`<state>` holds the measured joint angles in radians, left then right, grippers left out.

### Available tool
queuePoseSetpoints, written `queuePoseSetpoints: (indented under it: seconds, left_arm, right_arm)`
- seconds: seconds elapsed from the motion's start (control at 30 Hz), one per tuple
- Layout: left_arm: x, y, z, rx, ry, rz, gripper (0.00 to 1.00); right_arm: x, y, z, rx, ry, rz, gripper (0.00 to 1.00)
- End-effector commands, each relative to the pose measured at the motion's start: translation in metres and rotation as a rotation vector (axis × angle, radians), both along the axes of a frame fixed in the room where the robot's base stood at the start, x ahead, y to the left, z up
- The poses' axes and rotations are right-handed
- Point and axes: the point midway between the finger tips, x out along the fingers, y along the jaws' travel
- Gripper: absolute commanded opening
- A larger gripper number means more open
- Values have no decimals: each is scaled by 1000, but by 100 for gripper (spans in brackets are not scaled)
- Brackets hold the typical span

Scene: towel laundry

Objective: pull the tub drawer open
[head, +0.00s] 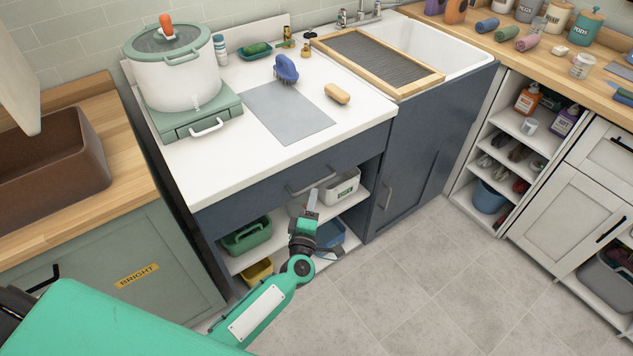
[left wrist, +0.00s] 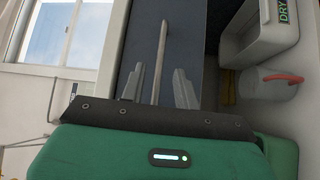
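The drawer (head: 270,187) is a dark blue front under the white counter, with a long grey bar handle (head: 316,181). It looks shut, its front flush with the cabinet. My left gripper (head: 312,197) is at the handle, coming up from below. In the left wrist view the handle (left wrist: 161,50) runs between the two grey fingers of my left gripper (left wrist: 158,80), with a visible gap on each side. The fingers are open around the bar, and the drawer front (left wrist: 183,40) is close behind. My right gripper is not in view.
Open shelves below the drawer hold a green tub (head: 246,237), a yellow tub (head: 257,271) and a white bin (head: 342,187). A large pot (head: 175,80) stands on the counter. A blue cabinet door (head: 415,165) is at the right. The tiled floor in front is clear.

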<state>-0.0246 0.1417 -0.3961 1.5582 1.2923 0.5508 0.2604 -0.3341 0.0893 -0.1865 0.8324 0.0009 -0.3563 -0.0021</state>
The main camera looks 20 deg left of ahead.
Motion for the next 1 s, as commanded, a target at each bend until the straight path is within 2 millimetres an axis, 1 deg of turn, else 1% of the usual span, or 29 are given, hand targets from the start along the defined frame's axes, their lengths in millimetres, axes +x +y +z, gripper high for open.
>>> queuePoseSetpoints:
  seconds: [0.03, 0.1, 0.2, 0.33, 0.53, 0.8, 0.83, 0.97, 1.0]
  left_arm:
    - [11, 1, 3, 1, -2, 0, 31]
    - [22, 3, 4, 1, -1, 0, 31]
    - [37, 5, 6, 2, -1, 0, 31]
    - [51, 6, 7, 2, 0, -1, 31]
    - [61, 7, 8, 1, 0, -1, 31]
    - [62, 7, 8, 1, 0, -1, 31]
    - [62, 7, 8, 1, 0, -1, 28]
    - [61, 7, 8, 1, 1, -1, 2]
    - [61, 7, 7, 1, 1, -1, 0]
  right_arm:
    - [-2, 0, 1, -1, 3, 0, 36]
    - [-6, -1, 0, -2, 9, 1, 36]
    - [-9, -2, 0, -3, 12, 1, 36]
    - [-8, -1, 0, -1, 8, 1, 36]
    - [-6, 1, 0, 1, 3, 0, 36]
    - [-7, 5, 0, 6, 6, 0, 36]
    - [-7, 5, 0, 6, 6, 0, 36]
    - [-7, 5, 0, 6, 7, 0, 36]
    - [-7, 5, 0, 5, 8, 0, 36]
